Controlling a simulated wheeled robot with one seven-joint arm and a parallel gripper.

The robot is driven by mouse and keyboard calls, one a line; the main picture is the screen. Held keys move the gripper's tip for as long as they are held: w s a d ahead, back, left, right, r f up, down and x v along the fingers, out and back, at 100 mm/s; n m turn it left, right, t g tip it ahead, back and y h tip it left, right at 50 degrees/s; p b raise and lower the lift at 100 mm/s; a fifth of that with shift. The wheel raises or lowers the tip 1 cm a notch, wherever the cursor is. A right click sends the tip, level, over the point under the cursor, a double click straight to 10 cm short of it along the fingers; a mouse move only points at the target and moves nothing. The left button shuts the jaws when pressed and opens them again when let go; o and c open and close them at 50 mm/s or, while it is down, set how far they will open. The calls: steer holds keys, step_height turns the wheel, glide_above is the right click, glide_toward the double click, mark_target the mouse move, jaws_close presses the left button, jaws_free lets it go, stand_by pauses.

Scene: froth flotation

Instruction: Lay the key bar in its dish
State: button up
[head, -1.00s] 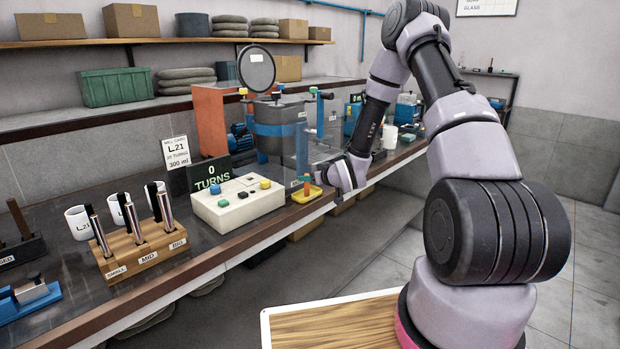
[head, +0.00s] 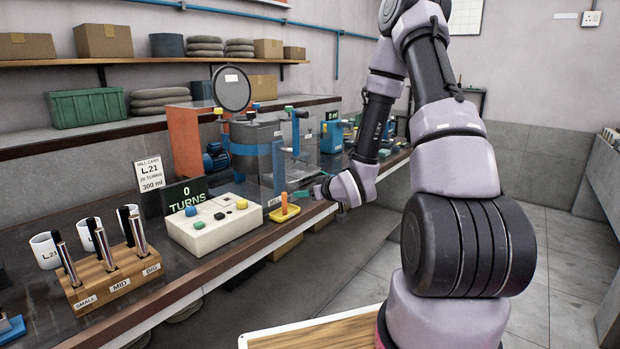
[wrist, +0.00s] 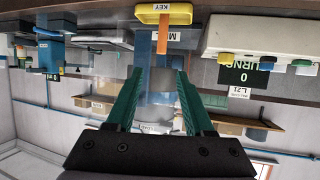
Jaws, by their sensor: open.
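The orange key bar (head: 284,204) stands on end in the small yellow dish (head: 285,214) at the bench's front edge. In the wrist view, which is upside down, the dish (wrist: 180,9) carries a KEY label and the bar (wrist: 163,41) rises from it. My gripper (head: 304,194) is just right of the bar in the head view. In the wrist view its green fingers (wrist: 158,76) are open and apart, with nothing held between them. The bar's free end lies beyond the fingertips, apart from them.
The white button box (head: 215,228) sits left of the dish, with the turns counter (head: 186,195) behind it. The mill with its blue upright (head: 278,167) stands close behind the dish. A wooden rod rack (head: 115,275) is farther left. The floor in front is clear.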

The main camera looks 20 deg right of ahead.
steer(key=s+d+r+m+g+h, duration=0.1)
steer(key=s+d+r+m+h, duration=0.2)
steer(key=r, duration=0.6)
steer(key=s+d+r+m+g+h, duration=0.1)
steer(key=s+d+r+g+h, duration=0.2)
steer(key=r, duration=0.6)
steer(key=s+a+r+m+y, duration=0.1)
steer(key=s+r, duration=0.2)
steer(key=s, duration=0.4)
steer(key=s+a+r+m+g+y, duration=0.1)
steer(key=s+r, duration=0.3)
steer(key=s, duration=0.4)
steer(key=s+a+r+m+y, duration=0.1)
steer(key=s+r, duration=0.3)
steer(key=s, duration=0.4)
steer(key=shift+s+a+m, duration=0.15)
steer(key=shift+a+m, duration=0.55)
